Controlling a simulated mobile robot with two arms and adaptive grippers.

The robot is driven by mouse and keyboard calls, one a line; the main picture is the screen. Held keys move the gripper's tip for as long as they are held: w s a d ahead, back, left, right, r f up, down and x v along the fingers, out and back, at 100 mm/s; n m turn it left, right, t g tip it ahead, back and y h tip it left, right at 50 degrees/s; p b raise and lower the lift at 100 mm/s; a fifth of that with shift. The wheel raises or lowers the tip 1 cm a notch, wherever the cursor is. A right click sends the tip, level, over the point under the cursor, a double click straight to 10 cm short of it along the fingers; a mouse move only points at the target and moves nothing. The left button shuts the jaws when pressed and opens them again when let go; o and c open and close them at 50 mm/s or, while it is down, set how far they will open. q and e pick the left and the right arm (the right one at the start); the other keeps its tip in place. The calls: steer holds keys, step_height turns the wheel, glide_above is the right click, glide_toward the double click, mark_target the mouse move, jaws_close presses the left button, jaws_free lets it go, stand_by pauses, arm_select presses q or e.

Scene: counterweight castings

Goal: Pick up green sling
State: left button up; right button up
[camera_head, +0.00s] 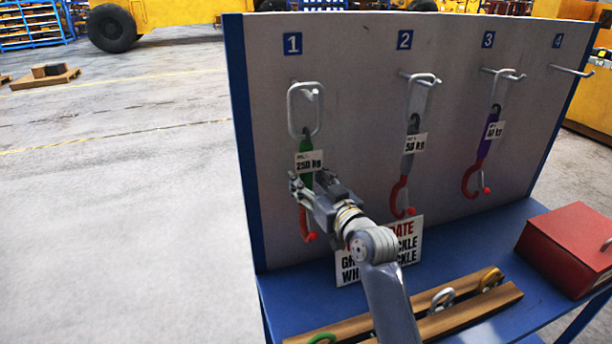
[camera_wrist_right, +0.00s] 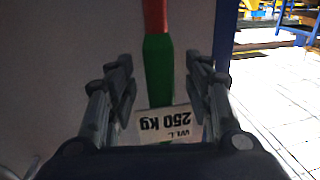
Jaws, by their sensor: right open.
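The green sling (camera_head: 306,153) hangs from the metal hook under the number 1 on the grey board. It has a white 250 kg tag (camera_head: 309,161) and a red hook (camera_head: 306,225) at its lower end. My right gripper (camera_head: 300,188) is at the sling, just below the tag, and hides part of the green webbing. In the right wrist view the green sling (camera_wrist_right: 159,70) runs between the two open fingers (camera_wrist_right: 160,85), with gaps on both sides. The tag (camera_wrist_right: 167,124) shows upside down there. My left gripper is not in view.
A grey sling (camera_head: 408,145) and a purple sling (camera_head: 487,140) hang to the right on the grey board (camera_head: 355,110). Below are a sign (camera_head: 405,245), a wooden rack (camera_head: 455,312) with shackles, and a red box (camera_head: 570,245) on the blue bench (camera_head: 290,290).

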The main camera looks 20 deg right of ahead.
steer(key=shift+w+a, duration=0.1)
steer(key=shift+w, duration=0.45)
steer(key=shift+w+f, duration=0.1)
steer(key=shift+w, duration=0.3)
steer(key=shift+s, duration=0.1)
steer(key=c, duration=0.4)
jaws_close()
steer(key=shift+r, duration=0.3)
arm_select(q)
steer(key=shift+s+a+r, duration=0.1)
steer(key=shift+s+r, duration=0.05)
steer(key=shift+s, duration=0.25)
arm_select(e)
steer(key=shift+f, duration=0.1)
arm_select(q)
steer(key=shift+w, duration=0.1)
